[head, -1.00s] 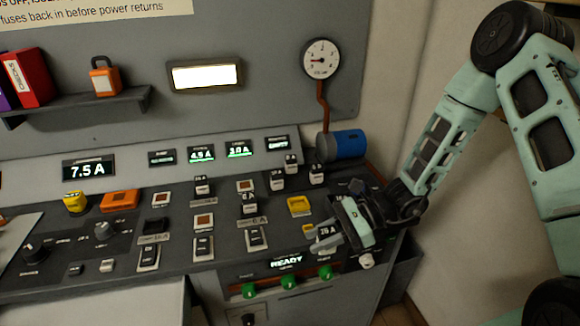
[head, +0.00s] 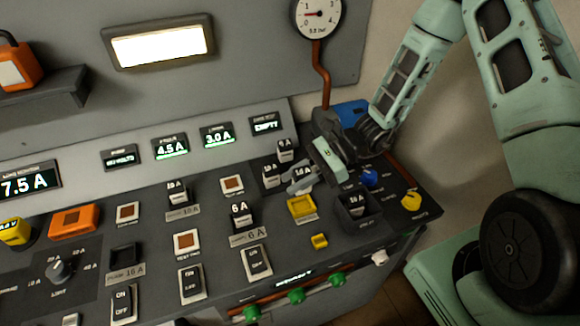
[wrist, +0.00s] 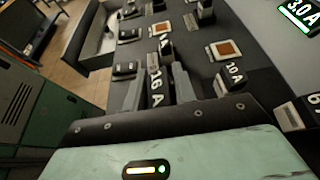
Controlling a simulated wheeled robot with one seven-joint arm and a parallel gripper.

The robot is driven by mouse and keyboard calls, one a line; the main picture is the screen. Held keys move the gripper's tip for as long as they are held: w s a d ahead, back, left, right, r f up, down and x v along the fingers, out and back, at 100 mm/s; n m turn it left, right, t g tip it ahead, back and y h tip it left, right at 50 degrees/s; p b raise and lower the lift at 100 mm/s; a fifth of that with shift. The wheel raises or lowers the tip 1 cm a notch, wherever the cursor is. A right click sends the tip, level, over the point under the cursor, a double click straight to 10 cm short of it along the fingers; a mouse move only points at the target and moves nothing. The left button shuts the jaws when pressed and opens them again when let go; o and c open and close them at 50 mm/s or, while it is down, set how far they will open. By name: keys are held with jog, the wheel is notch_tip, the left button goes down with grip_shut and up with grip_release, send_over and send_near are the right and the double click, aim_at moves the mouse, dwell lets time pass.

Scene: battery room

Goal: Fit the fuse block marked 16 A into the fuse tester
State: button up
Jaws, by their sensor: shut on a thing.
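My gripper (head: 292,184) is shut on a fuse block (head: 301,173) above the right part of the sloping console. The wrist view shows the mark 16 A on the block (wrist: 155,86) between the fingers. The held block is tilted in the head view, and the gripper hides the panel behind it. No label readably names the fuse tester. A yellow square fitting (head: 302,206) lies in front of the gripper. A display (head: 266,126) behind it reads EMPTY.
Fuse blocks (head: 270,176) and (head: 285,150) stand close left of the gripper. A black holder (head: 354,213) at right contains another block. Blue (head: 370,177) and yellow (head: 411,201) knobs are beside it. An empty dark slot (head: 123,256) lies front left, near a 16 A label.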

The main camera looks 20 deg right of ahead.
jog(key=shift+f+b, duration=2.2)
jog(key=shift+f, duration=0.7)
jog(key=shift+d, duration=0.1)
jog(key=shift+f+b, duration=0.35)
jog(key=shift+f, duration=0.2)
jog(key=o, duration=0.8)
jog(key=shift+c, duration=0.2)
